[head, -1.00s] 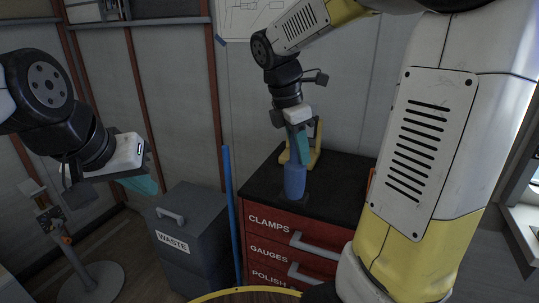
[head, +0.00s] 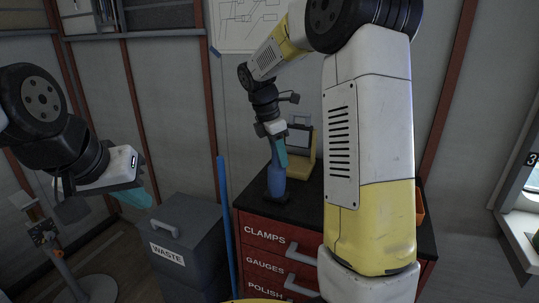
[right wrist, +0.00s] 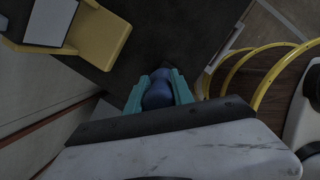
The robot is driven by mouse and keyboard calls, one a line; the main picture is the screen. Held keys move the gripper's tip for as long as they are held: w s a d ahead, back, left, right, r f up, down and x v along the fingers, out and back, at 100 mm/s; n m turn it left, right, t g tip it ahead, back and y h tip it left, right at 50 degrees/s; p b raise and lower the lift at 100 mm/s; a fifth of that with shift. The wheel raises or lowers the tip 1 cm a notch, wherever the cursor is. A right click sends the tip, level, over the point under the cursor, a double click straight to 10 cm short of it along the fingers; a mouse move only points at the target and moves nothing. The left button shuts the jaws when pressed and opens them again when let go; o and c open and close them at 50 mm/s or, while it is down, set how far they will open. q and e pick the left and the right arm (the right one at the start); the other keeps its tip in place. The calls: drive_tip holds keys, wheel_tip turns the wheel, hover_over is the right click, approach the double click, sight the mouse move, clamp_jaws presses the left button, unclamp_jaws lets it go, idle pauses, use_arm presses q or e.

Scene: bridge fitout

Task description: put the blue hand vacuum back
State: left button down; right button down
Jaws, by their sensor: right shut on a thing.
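The blue hand vacuum (head: 276,182) is upright over the black top of the red drawer cabinet (head: 330,195), near its left edge. A small dark flat piece (head: 274,199) shows at its lower end; I cannot tell whether they touch. My right gripper (head: 279,155) comes from above and is shut on the vacuum's upper part. In the right wrist view the vacuum (right wrist: 158,92) sits between the two teal fingers. My left gripper (head: 135,197) hangs at the left, away from the cabinet, with no object seen in it; its finger gap is not clear.
A yellow stand with a pale panel (head: 302,165) is on the cabinet top, behind and right of the vacuum. The grey waste bin (head: 183,235) and an upright blue pole (head: 225,220) stand left of the cabinet. An orange item (head: 420,207) is at the cabinet's right.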

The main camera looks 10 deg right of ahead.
sight(270, 168)
drive_tip(key=shift+f, duration=0.1)
drive_tip(key=c, duration=1.1)
unclamp_jaws()
drive_tip(key=w+v, duration=0.1)
drive_tip(key=v, duration=1.1)
drive_tip(key=s+f+m+t+y, duration=0.2)
drive_tip(key=s+m, duration=0.7)
drive_tip(key=s, duration=0.3)
drive_tip(key=s+f+m+t+y, duration=0.2)
drive_tip(key=s+m+t+y, duration=0.1)
drive_tip(key=s+m, duration=0.7)
drive_tip(key=s, duration=0.3)
drive_tip(key=shift+f+m+t, duration=0.2)
drive_tip(key=shift+m+t, duration=0.1)
